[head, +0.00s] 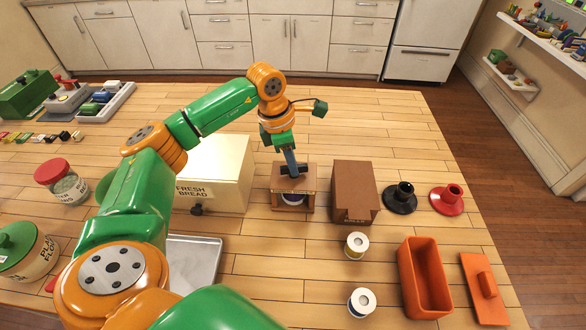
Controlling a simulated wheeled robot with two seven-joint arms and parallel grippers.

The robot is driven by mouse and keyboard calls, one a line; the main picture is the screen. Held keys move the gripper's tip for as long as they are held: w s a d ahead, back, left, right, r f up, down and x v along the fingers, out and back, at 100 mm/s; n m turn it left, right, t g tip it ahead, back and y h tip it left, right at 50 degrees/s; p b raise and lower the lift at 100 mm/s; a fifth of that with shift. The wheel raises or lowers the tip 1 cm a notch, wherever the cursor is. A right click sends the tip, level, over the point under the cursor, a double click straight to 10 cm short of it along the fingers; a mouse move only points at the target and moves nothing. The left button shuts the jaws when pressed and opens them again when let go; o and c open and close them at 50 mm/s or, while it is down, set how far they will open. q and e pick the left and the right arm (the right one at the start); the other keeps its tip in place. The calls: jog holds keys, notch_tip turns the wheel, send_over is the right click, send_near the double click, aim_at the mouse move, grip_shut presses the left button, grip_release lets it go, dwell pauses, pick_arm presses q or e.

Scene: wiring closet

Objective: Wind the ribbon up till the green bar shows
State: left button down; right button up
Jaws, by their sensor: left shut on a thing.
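A small brown wooden box (293,202) stands on the table in the middle, with an opening in its front where something pale and dark blue shows. I take it for the ribbon winder. My left gripper (292,168) points down at its top and is shut on a dark part there, probably its knob; the fingers hide most of that part. No green bar can be made out on the box from here. My right gripper is not in view.
A cream bread box (222,165) stands close left and a brown box (353,190) close right. Black (400,197) and red (447,199) holders, two white spools (357,244) (361,302) and an orange trough (425,278) with its lid (484,290) lie further right.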

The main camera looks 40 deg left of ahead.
pick_arm(q)
jog(key=c, duration=1.2)
grip_release()
jog(key=shift+m, duration=1.2)
jog(key=shift+c, duration=0.2)
jog(key=o, duration=0.5)
jog(key=shift+w, duration=0.1)
jog(key=shift+r, duration=0.1)
jog(key=p+v, duration=0.1)
jog(key=v, duration=0.1)
jog(key=p+v, duration=0.2)
jog(key=d+p+v, duration=0.1)
jog(key=p+v, duration=0.1)
jog(key=shift+w+r, duration=0.1)
jog(key=shift+w, duration=0.25)
